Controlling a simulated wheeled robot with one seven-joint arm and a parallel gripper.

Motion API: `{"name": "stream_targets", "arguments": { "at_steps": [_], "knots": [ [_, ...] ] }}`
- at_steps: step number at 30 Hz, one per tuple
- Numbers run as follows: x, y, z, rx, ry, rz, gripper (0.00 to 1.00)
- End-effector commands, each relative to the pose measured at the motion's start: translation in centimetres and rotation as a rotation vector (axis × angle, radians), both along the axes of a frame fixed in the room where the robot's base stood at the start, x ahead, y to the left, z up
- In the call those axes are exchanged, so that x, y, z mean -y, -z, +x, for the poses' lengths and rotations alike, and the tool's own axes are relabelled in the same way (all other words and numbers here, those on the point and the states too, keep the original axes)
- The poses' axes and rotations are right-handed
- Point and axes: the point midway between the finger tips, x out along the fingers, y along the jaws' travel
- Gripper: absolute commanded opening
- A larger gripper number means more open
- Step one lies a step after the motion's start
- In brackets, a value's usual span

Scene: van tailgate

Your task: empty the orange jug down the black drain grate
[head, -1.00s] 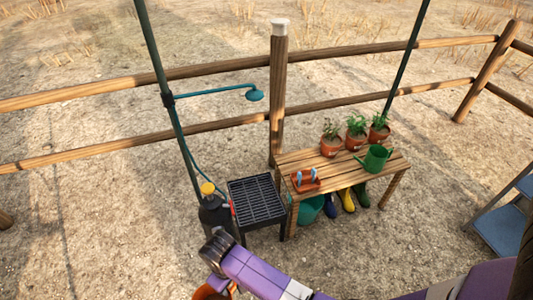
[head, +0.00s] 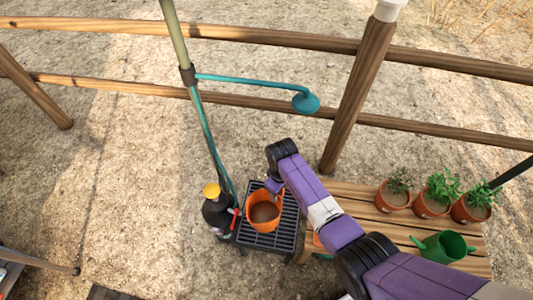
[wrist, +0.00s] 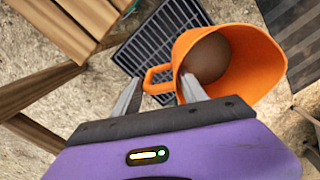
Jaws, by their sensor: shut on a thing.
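The orange jug (head: 264,214) is over the black drain grate (head: 288,222) in the head view. Its mouth faces up and brown contents show inside; I cannot tell whether it is slightly tilted. My gripper (head: 275,186) is shut on the jug's handle. In the wrist view, the fingers of my gripper (wrist: 158,92) close on the handle, with the jug (wrist: 250,60) to their right and the grate (wrist: 150,42) below and behind. The jug hides part of the grate. Its height above the bars is unclear.
A wooden bench (head: 372,215) with several potted plants and a green watering can (head: 444,247) is at right.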

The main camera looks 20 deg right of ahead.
Motion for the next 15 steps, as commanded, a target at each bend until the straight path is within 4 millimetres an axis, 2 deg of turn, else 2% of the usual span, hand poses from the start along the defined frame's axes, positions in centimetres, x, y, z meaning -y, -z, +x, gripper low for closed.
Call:
{"name": "stream_targets", "arguments": {
  "at_steps": [1, 6, 12, 15],
  "knots": [
    [0.3, 0.6, 2.1, 0.002, -0.071, -0.003, 0.00],
    [0.9, 0.9, 7.2, -0.002, -0.335, -0.006, 0.00],
    [0.9, 0.0, 12.0, -0.003, -0.624, 0.000, 0.00],
    [0.6, -0.6, 13.5, -0.003, -0.740, 0.003, 0.00]
  ]
}}
